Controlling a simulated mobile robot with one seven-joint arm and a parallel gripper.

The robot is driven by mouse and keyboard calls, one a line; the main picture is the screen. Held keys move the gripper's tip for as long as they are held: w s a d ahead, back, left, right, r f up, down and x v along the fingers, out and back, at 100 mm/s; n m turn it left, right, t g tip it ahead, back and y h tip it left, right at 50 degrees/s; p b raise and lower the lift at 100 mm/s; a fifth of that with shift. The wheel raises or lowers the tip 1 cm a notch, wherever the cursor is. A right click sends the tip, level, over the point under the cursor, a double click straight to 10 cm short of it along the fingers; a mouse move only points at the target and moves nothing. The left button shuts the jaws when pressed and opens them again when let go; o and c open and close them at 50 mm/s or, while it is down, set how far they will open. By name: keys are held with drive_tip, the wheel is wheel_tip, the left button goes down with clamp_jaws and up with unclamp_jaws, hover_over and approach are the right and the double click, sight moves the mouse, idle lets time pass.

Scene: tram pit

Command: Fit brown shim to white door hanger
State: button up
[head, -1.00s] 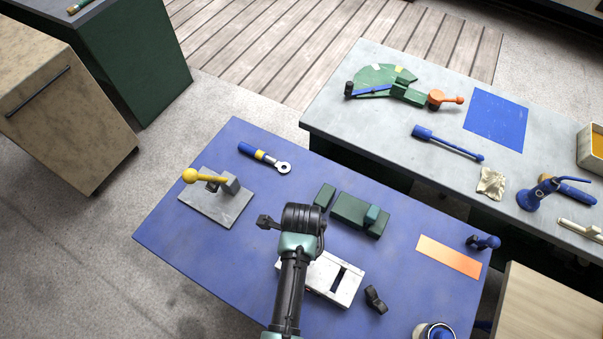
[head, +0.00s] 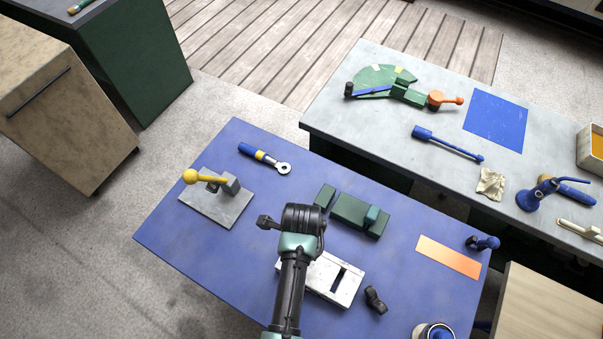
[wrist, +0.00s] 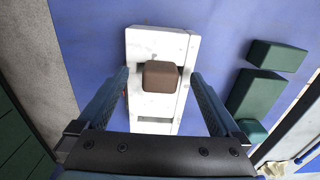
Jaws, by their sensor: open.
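The white door hanger (wrist: 145,47) lies on the blue table in the wrist view, with a dark slot across its middle. It also shows in the head view (head: 325,270), partly hidden by my arm. The brown shim (wrist: 161,76) is over the slot in the wrist view, and the slot's dark ends show at its sides. I cannot tell how deep it sits or whether it touches the slot walls. My gripper (wrist: 160,84) is open, one finger on each side of the shim and hanger, with visible gaps to the shim. My arm hides the shim in the head view.
Green blocks (head: 352,212) stand behind the hanger. A small black part (head: 375,299) lies to its right. A grey plate with a yellow-knobbed lever (head: 215,205) is at the left. An orange sheet (head: 449,256) lies at the right. The table's front left is clear.

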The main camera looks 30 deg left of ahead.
drive_tip(key=shift+r+p, duration=2.4)
wheel_tip(320, 180, up, 13)
drive_tip(key=b, duration=0.1)
drive_tip(key=shift+b, duration=0.35)
